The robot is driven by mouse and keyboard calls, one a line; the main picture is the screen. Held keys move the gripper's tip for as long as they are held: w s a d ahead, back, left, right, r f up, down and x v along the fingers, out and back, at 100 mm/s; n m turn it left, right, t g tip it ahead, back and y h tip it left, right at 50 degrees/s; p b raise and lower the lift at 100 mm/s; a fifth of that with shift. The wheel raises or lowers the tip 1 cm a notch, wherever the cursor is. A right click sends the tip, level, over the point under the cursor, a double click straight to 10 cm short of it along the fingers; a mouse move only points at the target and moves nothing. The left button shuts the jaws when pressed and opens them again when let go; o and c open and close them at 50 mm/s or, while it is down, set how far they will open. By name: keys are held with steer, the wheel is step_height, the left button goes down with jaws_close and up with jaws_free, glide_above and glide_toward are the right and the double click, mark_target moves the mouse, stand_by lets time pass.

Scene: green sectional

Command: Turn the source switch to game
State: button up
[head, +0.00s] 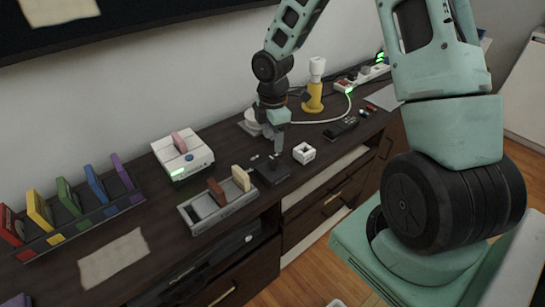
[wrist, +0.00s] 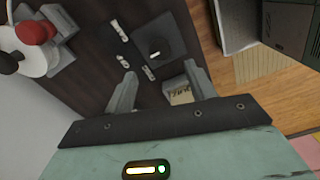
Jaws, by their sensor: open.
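The source switch (head: 271,171) is a small black box on the dark wooden cabinet top, in the middle of the head view. In the wrist view the black switch (wrist: 172,40) lies ahead of my fingertips, with a pale mark on its dark knob. White labels (wrist: 120,30) lie on the wood beside it; I cannot read them. My gripper (head: 277,150) points down just above the switch; its fingers (wrist: 160,74) are apart with nothing held between them. In the head view the fingertips partly cover the knob, and I cannot tell whether they touch it. The knob's setting is unclear.
A small white cube (head: 304,153) stands close right of the switch. A grey tray (head: 206,221) with cartridges and a white console (head: 174,166) are left. Colored cartridges stand in a rack (head: 100,217). A yellow-based object (head: 313,105), remotes (head: 341,127) and a power strip (head: 373,75) are behind.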

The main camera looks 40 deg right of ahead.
mark_target(273, 159)
step_height(273, 159, down, 7)
steer(key=shift+f, duration=0.2)
steer(key=c, duration=1)
